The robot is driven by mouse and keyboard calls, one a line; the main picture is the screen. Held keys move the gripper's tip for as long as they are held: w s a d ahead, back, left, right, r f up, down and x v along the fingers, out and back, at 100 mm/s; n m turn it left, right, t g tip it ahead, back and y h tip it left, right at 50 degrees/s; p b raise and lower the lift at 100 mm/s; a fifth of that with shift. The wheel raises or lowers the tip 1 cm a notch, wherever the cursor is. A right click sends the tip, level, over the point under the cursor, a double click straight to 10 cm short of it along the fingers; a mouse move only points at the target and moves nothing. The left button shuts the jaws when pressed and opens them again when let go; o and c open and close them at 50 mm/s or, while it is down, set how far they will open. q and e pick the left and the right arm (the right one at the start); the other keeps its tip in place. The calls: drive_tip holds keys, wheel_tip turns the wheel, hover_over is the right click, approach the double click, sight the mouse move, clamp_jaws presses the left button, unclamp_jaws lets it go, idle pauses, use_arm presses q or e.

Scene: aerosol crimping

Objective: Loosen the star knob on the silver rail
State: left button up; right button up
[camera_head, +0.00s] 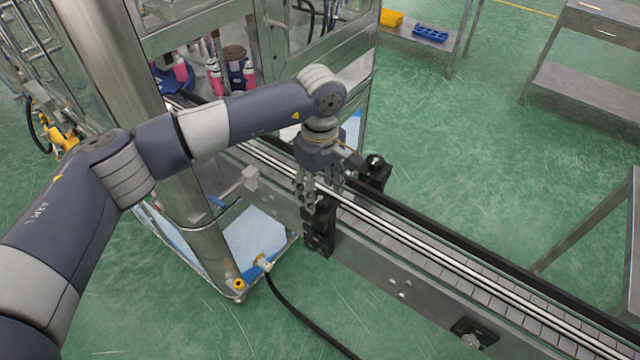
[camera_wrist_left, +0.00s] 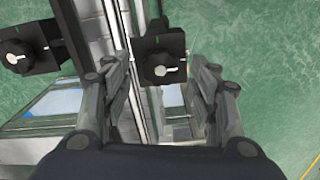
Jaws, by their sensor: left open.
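Silver rails (camera_head: 440,255) run along the conveyor. Two black brackets with star knobs sit on opposite sides of it. My left gripper (camera_head: 321,199) is open, pointing down above the conveyor. It also shows in the wrist view (camera_wrist_left: 162,88), with nothing between its pads. My right gripper is not in view.
A metal-framed machine with a steel post (camera_head: 130,55) stands left of the conveyor. A black hose (camera_head: 305,318) lies on the green floor. Metal tables (camera_head: 590,90) stand at the back right. Open floor (camera_head: 490,150) lies beyond the conveyor.

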use_arm(q)
drive_tip(key=shift+f, duration=0.55)
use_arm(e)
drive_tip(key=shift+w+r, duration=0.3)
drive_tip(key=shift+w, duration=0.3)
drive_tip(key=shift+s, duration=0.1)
